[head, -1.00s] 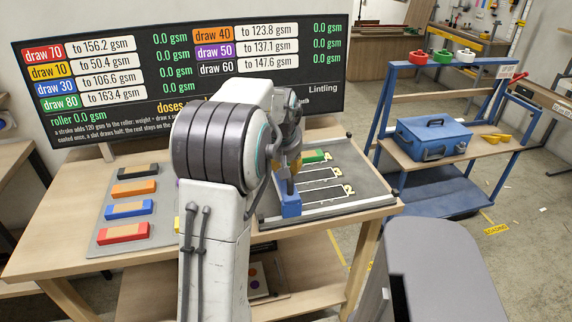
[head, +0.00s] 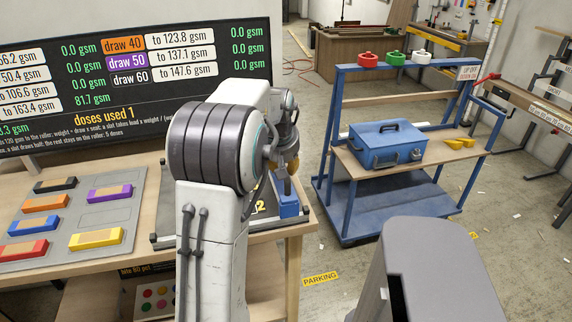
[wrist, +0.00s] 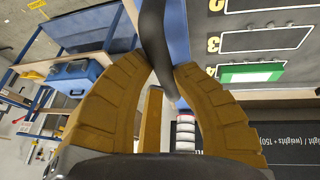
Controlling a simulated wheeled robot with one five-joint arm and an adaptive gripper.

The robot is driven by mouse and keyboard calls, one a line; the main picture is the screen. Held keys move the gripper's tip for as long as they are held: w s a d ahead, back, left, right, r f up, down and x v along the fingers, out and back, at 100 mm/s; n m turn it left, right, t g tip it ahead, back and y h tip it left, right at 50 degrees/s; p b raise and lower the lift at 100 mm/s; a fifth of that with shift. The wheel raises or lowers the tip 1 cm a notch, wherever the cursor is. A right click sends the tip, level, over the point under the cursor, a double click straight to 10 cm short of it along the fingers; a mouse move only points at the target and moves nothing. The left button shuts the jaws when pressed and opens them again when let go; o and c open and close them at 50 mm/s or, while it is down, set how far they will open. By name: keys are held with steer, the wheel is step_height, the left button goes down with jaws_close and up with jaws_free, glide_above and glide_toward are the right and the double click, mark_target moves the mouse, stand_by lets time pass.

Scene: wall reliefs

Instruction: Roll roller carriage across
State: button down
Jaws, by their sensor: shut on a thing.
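The roller carriage (head: 288,205) shows as a blue block at the right end of the grey slotted bed (head: 233,237) in the head view. My gripper (head: 290,164) is above it, partly hidden by my arm. In the wrist view my gripper's brown fingers (wrist: 164,78) are shut on a dark post (wrist: 156,35), with the carriage's blue body (wrist: 176,30) beside it. A green block (wrist: 251,73) sits in the slot marked 4. The slots (wrist: 265,40) marked 2 and 3 look empty. My arm hides most of the bed in the head view.
Black, orange, blue, red, purple and yellow blocks lie on a grey mat (head: 105,214) at the left of the table. A readout board (head: 130,90) stands behind. A blue cart (head: 345,200) with a toolbox (head: 385,143) stands to the right, past open floor.

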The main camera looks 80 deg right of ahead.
steer(key=shift+s+d, duration=0.1)
steer(key=c, duration=1)
jaws_free()
steer(key=shift+s, duration=0.1)
steer(key=shift+o, duration=0.2)
steer(key=v, duration=1.2)
